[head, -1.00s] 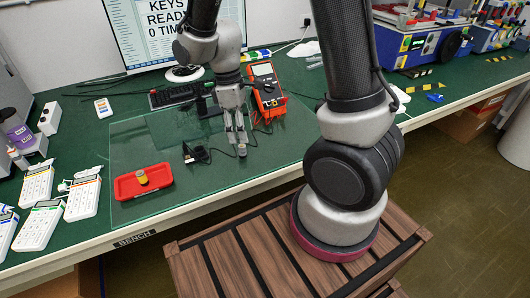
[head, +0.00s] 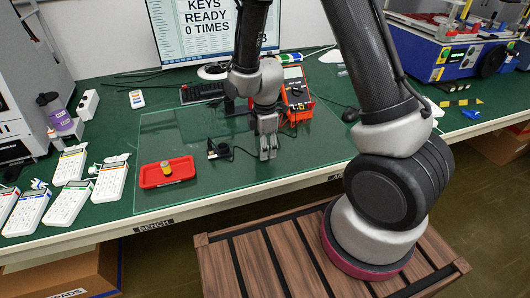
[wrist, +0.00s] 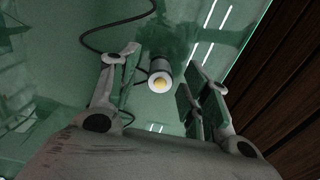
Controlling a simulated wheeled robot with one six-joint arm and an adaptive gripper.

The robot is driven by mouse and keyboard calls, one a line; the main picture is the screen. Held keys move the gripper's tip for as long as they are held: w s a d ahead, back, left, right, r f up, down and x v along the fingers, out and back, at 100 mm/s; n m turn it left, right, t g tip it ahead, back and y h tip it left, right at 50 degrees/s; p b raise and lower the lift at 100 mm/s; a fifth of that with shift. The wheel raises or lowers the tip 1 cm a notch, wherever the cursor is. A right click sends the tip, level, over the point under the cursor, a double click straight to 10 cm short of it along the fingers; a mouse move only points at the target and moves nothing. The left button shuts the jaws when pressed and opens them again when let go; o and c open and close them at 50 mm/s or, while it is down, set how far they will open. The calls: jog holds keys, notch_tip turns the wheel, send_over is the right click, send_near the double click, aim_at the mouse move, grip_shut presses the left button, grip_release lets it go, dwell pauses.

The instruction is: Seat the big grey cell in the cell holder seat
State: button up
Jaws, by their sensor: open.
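The big grey cell (wrist: 161,76) shows in the wrist view as a short grey cylinder with a pale rim and yellowish centre. It lies between the spread fingers of my gripper (wrist: 157,88), with gaps visible on both sides. In the head view my gripper (head: 267,154) points down low over the glass mat, and I cannot make out the cell there. A small black device with a cable (head: 216,149), perhaps the cell holder, is left of my gripper. Its seat is too small to make out.
A red tray (head: 150,181) holding a yellow cylinder (head: 166,168) is left on the glass mat (head: 215,183). White keypads (head: 110,181) lie farther left. An orange meter (head: 296,95) stands behind my gripper. The mat's front middle is clear.

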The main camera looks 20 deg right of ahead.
jog(key=shift+f, duration=0.2)
grip_shut()
jog(key=shift+r, duration=0.1)
